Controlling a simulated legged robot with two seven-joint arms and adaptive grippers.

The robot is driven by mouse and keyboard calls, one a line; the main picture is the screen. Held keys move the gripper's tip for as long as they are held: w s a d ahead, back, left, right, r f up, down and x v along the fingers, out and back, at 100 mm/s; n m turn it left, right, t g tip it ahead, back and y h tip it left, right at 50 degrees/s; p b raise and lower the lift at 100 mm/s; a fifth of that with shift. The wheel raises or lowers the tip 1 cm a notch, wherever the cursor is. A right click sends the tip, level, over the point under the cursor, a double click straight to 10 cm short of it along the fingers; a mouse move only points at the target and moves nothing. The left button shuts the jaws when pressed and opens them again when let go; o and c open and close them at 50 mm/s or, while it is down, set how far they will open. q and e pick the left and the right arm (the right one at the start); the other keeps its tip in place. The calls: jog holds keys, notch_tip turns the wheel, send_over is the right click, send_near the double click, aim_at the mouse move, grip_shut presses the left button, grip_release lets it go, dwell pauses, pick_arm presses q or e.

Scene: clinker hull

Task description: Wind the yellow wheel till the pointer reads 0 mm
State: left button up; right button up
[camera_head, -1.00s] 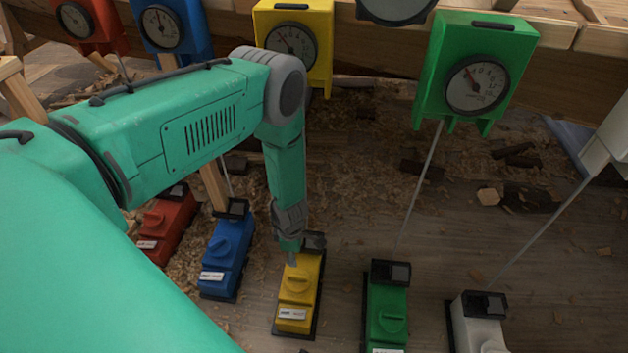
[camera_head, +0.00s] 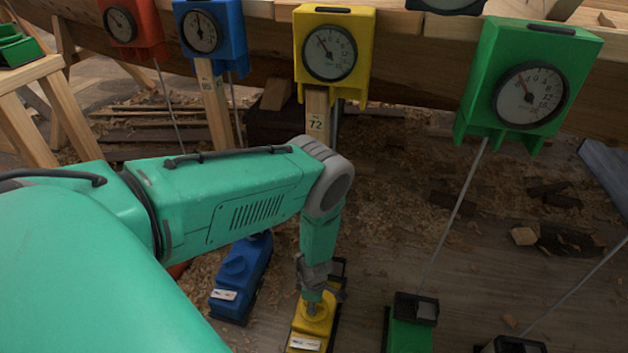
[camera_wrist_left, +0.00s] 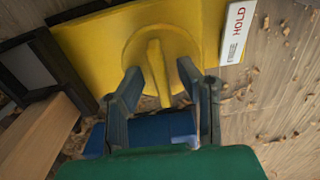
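The yellow box (camera_head: 306,341) stands on the floor with its round yellow wheel (camera_head: 318,322) on top. In the left wrist view the wheel (camera_wrist_left: 178,48) has a raised bar grip (camera_wrist_left: 158,75). My left gripper (camera_head: 313,296) is at the wheel. Its fingers (camera_wrist_left: 159,72) are apart, one on each side of the bar, with gaps visible. The yellow gauge (camera_head: 330,53) hangs on the wooden hull above. Its pointer leans to the upper left of the dial; the exact reading is too small to tell. My right gripper is out of view.
A blue box (camera_head: 240,280) stands left of the yellow one and a green box (camera_head: 410,335) right of it. Blue (camera_head: 203,32), red (camera_head: 121,25) and green (camera_head: 530,95) gauges hang above, with thin rods running down. Wood scraps litter the floor.

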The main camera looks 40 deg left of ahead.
pick_arm(q)
jog(key=shift+d+r, duration=0.1)
jog(key=shift+d, duration=0.1)
grip_shut()
jog(key=shift+a+m, duration=0.25)
jog(key=shift+m, duration=0.05)
jog(key=m, duration=0.4)
jog(key=shift+s+a+m, duration=0.1)
jog(key=shift+m, duration=0.2)
jog(key=m, duration=0.5)
jog(key=shift+a+m, duration=0.1)
jog(key=shift+m, duration=0.6)
